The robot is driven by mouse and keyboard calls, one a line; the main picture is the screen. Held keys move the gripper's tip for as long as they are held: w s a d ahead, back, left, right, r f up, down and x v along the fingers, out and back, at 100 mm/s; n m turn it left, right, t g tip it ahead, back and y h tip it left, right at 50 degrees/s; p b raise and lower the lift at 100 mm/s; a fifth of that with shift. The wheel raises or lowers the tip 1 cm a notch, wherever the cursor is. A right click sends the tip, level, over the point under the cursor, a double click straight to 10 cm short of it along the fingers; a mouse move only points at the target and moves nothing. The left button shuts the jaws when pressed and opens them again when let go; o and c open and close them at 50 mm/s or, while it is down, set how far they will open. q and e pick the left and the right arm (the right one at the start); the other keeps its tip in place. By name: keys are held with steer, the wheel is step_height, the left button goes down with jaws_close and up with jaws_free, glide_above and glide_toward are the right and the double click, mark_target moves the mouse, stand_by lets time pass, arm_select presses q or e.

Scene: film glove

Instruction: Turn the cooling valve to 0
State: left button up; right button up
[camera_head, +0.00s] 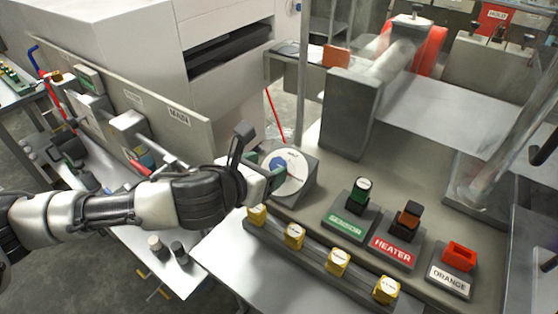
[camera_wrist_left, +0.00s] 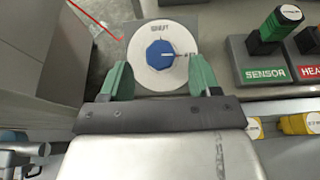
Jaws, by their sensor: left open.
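The cooling valve is a blue knob (camera_wrist_left: 160,54) on a round white dial (camera_wrist_left: 143,75), fixed to a grey block (camera_head: 312,163). In the wrist view a pale pointer line on the knob points right, towards a small red mark on the dial. The dial's lettering is too small to read surely. My left gripper (camera_head: 262,165) is open in front of the dial. Its green fingers (camera_wrist_left: 158,76) stand either side of the knob's lower part, apart from it as far as I can see.
Right of the dial stand a green SENSOR switch (camera_head: 361,190), a HEATER switch (camera_head: 407,215) and an ORANGE block (camera_head: 459,256). Several yellow knobs (camera_head: 337,262) line the front rail. A labelled panel (camera_head: 180,125) and a white machine (camera_head: 120,40) stand to the left.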

mark_target(277, 163)
arm_select(q)
steer(key=x, duration=0.4)
steer(key=shift+w+d+f, duration=0.25)
steer(key=shift+w+d, duration=0.05)
steer(key=shift+w, duration=0.1)
arm_select(e)
steer(key=shift+w+d, duration=0.35)
steer(key=shift+w, duration=0.25)
steer(key=shift+w+d, duration=0.3)
steer(key=shift+w, duration=0.25)
steer(key=shift+s, duration=0.1)
